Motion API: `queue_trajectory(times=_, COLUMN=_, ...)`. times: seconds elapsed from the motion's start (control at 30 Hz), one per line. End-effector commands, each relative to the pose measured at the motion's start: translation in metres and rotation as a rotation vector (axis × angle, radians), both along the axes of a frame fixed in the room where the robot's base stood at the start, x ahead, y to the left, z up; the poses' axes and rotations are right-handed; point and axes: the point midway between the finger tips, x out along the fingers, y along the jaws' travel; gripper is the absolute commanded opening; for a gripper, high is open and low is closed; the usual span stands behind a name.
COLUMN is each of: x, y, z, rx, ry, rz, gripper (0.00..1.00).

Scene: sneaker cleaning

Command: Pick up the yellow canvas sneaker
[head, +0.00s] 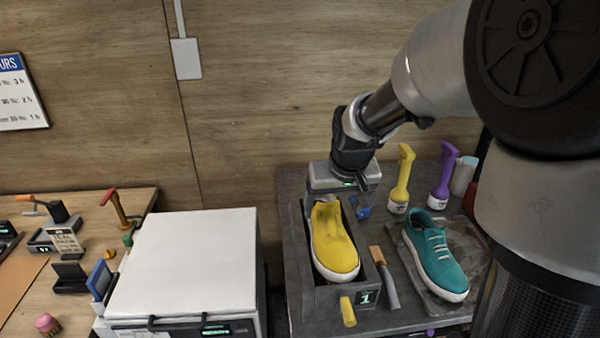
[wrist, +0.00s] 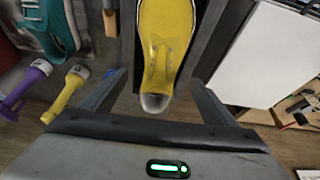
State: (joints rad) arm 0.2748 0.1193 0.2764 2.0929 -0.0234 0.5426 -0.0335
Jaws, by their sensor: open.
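The yellow canvas sneaker (head: 334,243) lies in a dark tray (head: 307,291) marked 1 on the grey table, its toe toward the front. My gripper (head: 345,196) is over the far end of the tray, near the sneaker's heel. In the wrist view the yellow sneaker (wrist: 165,45) runs up from between the two open fingers (wrist: 152,95), with the near end between or just beyond their tips. The fingers appear apart from it. Whether they are level with the sneaker or above it, I cannot tell.
A teal sneaker (head: 435,255) lies on a mat to the right. A wood-handled tool (head: 384,275) lies between tray and mat. A white-topped box (head: 185,262) stands left, across a gap.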

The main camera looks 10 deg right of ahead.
Motion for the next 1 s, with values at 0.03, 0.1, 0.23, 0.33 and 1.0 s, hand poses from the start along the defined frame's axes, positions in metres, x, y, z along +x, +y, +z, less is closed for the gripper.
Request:
queue_trajectory(times=0.03, x=0.003, y=0.0, z=-0.008, rx=0.0, ry=0.003, rz=0.001, gripper=0.81)
queue_trajectory(times=0.1, x=0.006, y=0.001, z=-0.015, rx=0.0, ry=0.002, rz=0.001, gripper=0.81)
queue_trajectory(times=0.23, x=0.009, y=0.0, z=-0.021, rx=0.0, ry=0.0, rz=0.001, gripper=0.81)
queue_trajectory(times=0.33, x=0.011, y=0.001, z=-0.03, rx=0.0, ry=0.003, rz=0.0, gripper=0.81)
queue_trajectory(times=1.0, x=0.027, y=0.002, z=-0.068, rx=-0.001, ry=-0.002, rz=0.0, gripper=0.62)
